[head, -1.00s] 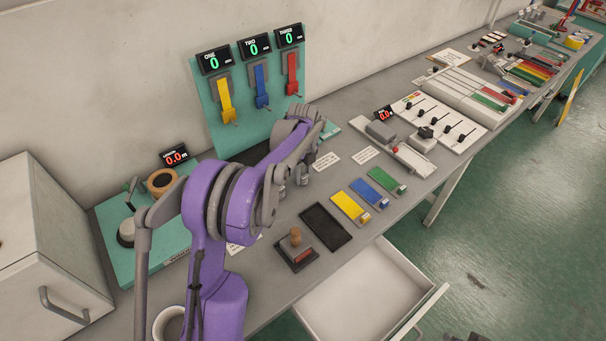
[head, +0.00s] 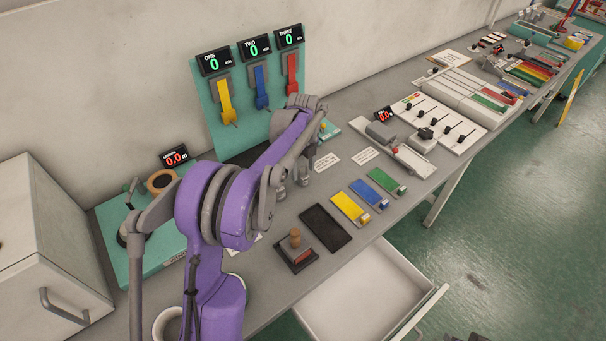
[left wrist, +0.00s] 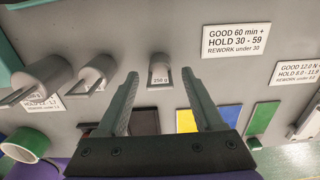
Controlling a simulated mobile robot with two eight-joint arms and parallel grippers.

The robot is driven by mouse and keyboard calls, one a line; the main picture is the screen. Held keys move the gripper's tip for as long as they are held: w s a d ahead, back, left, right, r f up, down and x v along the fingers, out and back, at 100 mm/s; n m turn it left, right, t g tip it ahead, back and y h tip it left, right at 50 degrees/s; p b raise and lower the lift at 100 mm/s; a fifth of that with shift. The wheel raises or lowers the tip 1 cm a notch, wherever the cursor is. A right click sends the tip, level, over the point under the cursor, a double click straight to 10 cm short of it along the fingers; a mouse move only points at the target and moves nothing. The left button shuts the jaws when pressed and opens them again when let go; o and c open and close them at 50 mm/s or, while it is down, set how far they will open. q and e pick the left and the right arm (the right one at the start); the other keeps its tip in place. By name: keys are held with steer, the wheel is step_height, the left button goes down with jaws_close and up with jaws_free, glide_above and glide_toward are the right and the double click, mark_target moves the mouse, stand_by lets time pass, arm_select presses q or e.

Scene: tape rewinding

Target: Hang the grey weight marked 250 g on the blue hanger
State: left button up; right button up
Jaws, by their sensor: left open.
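The grey weight marked 250 g (left wrist: 159,70) stands on the bench in the left wrist view, its label facing me. My left gripper (left wrist: 160,76) is open and empty. In that view the weight shows between its two fingertips, apart from both; how far beyond them it is, I cannot tell. The blue hanger (head: 261,87) is on the teal board under the display TWO, which reads 0; nothing hangs on it.
Two larger grey weights (left wrist: 45,77) (left wrist: 97,70) stand left of the 250 g one. Yellow (head: 224,100) and red (head: 292,75) hangers flank the blue one. A black mat (head: 326,228), a wooden-handled stamp (head: 296,248) and an open drawer (head: 365,295) lie nearer the front.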

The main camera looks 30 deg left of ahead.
mark_target(303, 167)
arm_select(q)
step_height(303, 167, up, 9)
arm_select(e)
steer(key=shift+w+r, duration=0.1)
steer(key=shift+r, duration=0.2)
arm_select(q)
steer(key=shift+f, duration=0.1)
stand_by(0.4)
